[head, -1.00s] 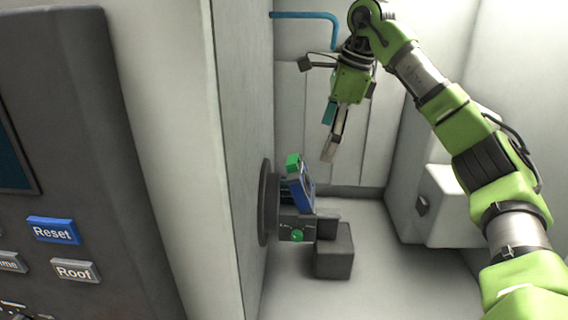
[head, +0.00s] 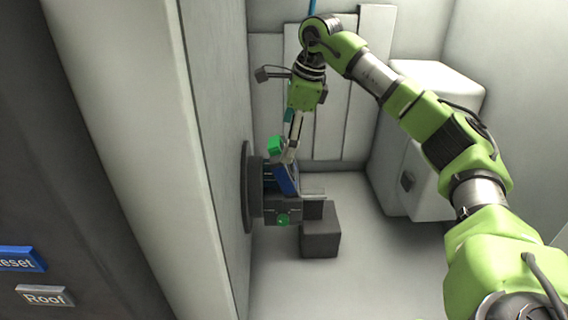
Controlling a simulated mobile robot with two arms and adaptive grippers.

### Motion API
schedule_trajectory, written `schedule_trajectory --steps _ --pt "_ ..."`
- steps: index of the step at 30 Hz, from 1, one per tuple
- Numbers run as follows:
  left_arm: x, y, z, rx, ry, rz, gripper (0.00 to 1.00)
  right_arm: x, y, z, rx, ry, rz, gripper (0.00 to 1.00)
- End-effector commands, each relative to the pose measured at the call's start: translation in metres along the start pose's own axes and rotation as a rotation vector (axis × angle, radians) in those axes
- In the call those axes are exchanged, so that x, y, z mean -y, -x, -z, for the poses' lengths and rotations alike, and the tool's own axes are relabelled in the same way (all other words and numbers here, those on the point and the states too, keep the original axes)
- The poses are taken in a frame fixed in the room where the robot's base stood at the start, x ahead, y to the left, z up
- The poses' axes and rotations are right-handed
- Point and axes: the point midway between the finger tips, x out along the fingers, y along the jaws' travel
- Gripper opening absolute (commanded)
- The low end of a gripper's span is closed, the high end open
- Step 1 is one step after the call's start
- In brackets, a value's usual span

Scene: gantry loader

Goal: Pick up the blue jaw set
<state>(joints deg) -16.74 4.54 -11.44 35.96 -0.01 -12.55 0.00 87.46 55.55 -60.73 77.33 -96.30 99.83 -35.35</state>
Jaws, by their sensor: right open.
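The blue jaw set (head: 287,180) sits on the dark chuck-like fixture (head: 256,188) that juts from the left wall, and it leans to one side. A green piece (head: 275,147) shows at its top. My right gripper (head: 286,157) comes down from above, with its fingertips close to the top of the blue jaw set. It is open. I cannot tell whether the fingers touch the jaw set, and part of them overlaps it in the picture. My left gripper is not in view.
A dark grey block (head: 321,232) stands below and right of the fixture. A white box (head: 410,170) with a dark knob is at the right. The control panel (head: 40,297) is at the lower left. Floor right of the grey block is clear.

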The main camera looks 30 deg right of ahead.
Motion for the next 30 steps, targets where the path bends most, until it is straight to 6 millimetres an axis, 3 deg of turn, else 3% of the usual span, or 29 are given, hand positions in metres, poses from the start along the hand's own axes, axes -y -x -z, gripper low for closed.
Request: schedule_trajectory --steps 4,9,18,24,30 --pt "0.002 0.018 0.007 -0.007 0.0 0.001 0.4 -0.004 -0.018 0.002 -0.005 0.0 -0.005 1.0" --pt "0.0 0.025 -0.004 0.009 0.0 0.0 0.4 -0.005 -0.041 0.002 -0.002 0.0 -0.001 1.0" --pt "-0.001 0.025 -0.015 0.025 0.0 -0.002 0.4 -0.005 -0.048 0.002 -0.001 0.0 0.0 1.0" --pt "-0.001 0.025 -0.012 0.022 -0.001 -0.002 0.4 -0.005 -0.048 0.002 -0.001 0.0 -0.001 0.49" --pt "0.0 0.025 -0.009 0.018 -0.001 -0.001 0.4 -0.005 -0.047 0.002 0.001 0.001 0.0 0.49"
